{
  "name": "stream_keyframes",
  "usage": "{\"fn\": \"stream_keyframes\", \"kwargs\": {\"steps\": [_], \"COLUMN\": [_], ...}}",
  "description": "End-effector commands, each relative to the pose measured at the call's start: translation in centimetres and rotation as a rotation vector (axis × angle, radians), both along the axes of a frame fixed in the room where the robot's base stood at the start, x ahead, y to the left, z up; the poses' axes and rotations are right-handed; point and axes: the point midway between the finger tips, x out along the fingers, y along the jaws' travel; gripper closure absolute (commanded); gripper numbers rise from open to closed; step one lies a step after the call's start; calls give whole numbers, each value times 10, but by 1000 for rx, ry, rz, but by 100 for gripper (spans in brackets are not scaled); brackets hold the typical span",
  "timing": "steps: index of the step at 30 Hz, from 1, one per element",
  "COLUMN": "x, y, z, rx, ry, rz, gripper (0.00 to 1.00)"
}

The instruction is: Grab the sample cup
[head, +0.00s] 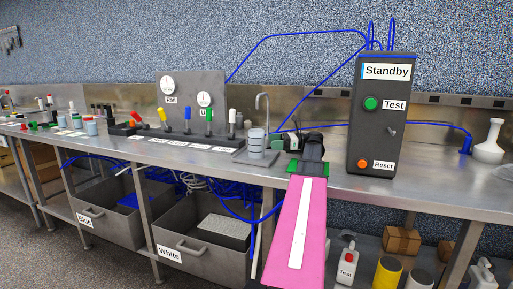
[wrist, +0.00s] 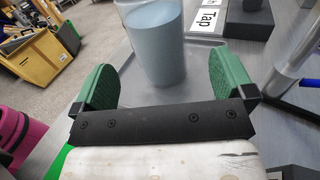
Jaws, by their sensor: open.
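The sample cup appears to be the clear cup with grey-blue contents (head: 256,146) standing upright by the tap (head: 266,112) on the bench. In the wrist view the cup (wrist: 155,45) stands ahead of my gripper (wrist: 165,68), in line with the gap between its two green fingers. The fingers are spread, one to each side of the cup, with visible space on both sides. Whether the cup is fully between the fingertips I cannot tell. In the head view my gripper (head: 293,151) is just right of the cup, and its fingers are partly hidden.
A dark control box (head: 383,120) labelled Standby stands right of my gripper. A panel with coloured levers (head: 195,95) is to the left. Blue tubing (head: 300,36) loops above and below the bench. A white flask (head: 489,142) stands far right. Grey bins (head: 200,262) sit below.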

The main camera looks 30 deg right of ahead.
Motion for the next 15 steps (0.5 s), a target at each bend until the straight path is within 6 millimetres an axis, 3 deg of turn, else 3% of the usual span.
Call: {"fn": "stream_keyframes", "kwargs": {"steps": [3, 11, 15], "x": [7, 15, 20], "y": [18, 34, 51], "z": [0, 0, 1], "rx": [0, 0, 0], "ry": [0, 0, 0], "rz": [2, 2, 2], "gripper": [0, 0, 0]}}
